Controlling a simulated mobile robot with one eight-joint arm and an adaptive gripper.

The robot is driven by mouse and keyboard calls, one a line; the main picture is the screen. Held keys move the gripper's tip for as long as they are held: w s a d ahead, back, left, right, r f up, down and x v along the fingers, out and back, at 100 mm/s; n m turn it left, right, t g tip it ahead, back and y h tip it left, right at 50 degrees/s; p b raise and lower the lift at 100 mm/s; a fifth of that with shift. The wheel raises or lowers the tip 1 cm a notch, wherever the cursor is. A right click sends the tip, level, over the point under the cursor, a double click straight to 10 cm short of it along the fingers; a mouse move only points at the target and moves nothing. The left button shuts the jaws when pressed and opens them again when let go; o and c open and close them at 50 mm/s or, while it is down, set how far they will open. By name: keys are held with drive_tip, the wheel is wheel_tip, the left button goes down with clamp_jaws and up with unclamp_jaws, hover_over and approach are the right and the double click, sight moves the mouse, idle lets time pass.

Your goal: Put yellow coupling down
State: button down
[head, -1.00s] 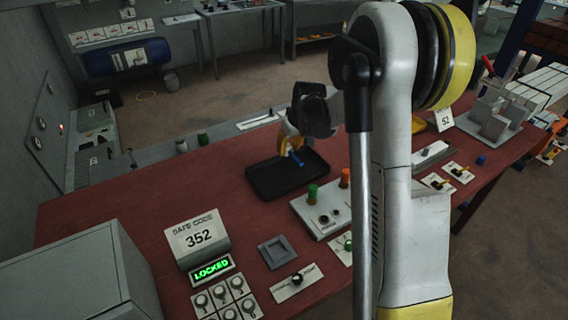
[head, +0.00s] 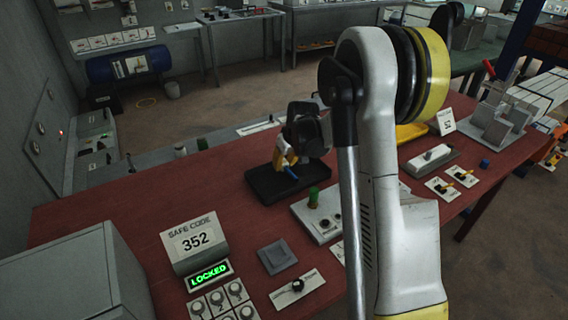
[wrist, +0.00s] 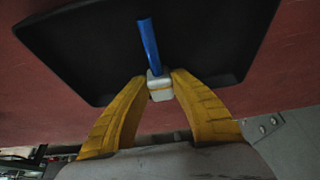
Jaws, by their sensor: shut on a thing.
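My gripper (head: 288,158) is over the black tray (head: 262,184) on the red table. In the wrist view my gripper's two yellow fingers (wrist: 159,80) are shut on a small pale block (wrist: 160,90) with a yellowish band. A blue rod (wrist: 149,45) sticks out of that block, over the tray's dark floor (wrist: 80,60). This held piece is the only candidate for the coupling; its body looks pale rather than clearly yellow. In the head view the blue rod (head: 291,173) shows just below the fingers. I cannot tell whether the piece touches the tray.
A grey panel (head: 300,212) with a green peg (head: 313,197) stands in front of the tray. A safe-code sign (head: 195,243) stands at front left. A blue cap (head: 485,163) lies at right. Bare red table is left of the tray. My arm hides part of the right side.

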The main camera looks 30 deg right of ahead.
sight(290, 171)
drive_tip(key=shift+f, duration=0.25)
drive_tip(key=c, duration=1.2)
unclamp_jaws()
drive_tip(key=s+a+r+p, duration=0.25)
drive_tip(key=s+r, duration=0.25)
drive_tip(key=r, duration=0.4)
drive_tip(key=s+a+r+p, duration=0.2)
drive_tip(key=s+a+r, duration=0.25)
drive_tip(key=r, duration=0.45)
drive_tip(key=s+a+r+t, duration=0.1)
drive_tip(key=s+a, duration=0.4)
drive_tip(key=s, duration=0.5)
drive_tip(key=s+a+r+t, duration=0.1)
drive_tip(key=s+a, duration=0.5)
drive_tip(key=s, duration=0.4)
drive_tip(key=shift+s+a+r+t, duration=0.2)
drive_tip(key=shift+s+r+t, duration=0.1)
drive_tip(key=shift+r+t, duration=0.1)
